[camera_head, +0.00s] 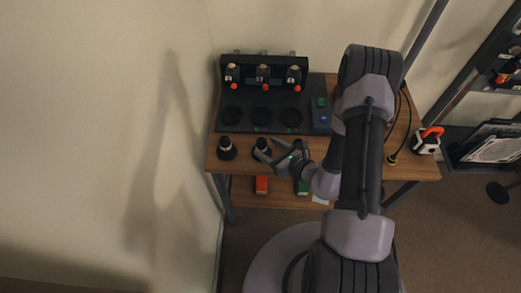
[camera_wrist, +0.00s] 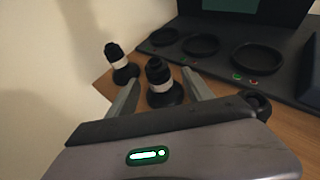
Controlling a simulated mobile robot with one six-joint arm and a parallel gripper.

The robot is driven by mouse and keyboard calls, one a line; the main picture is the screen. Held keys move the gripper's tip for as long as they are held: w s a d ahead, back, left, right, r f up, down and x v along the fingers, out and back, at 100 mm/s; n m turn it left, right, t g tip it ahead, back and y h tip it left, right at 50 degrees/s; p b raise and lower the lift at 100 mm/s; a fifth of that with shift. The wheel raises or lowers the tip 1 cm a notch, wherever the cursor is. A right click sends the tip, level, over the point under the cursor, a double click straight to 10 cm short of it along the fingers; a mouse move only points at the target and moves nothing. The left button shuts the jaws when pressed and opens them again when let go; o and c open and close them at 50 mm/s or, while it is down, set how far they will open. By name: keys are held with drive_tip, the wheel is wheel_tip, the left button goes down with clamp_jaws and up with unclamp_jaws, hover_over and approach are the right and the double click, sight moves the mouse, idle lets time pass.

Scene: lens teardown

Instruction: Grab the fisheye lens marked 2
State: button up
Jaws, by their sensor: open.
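Black lenses with white bands stand upright on the wooden table. One lens (camera_wrist: 161,88) is between the fingers of my gripper (camera_wrist: 161,77) in the wrist view; it also shows in the head view (camera_head: 263,145). My gripper (camera_head: 267,151) is open, with one finger on each side of this lens, and I see no clear contact. A second lens (camera_wrist: 121,66) stands to the left, outside the fingers; it also shows in the head view (camera_head: 227,149). A dark round part (camera_wrist: 258,104), partly hidden by my gripper, lies to the right. No number on any lens is readable.
A black station (camera_head: 262,118) with several round recesses stands behind the lenses. A white-and-orange object (camera_head: 428,140) is at the table's right.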

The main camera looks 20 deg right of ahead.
drive_tip(key=b+x, duration=0.1)
drive_tip(key=x, duration=0.6)
drive_tip(key=shift+s+f+b, duration=0.15)
drive_tip(key=shift+f+b, duration=0.1)
drive_tip(key=shift+b, duration=0.15)
drive_tip(key=shift+r, duration=0.1)
clamp_jaws()
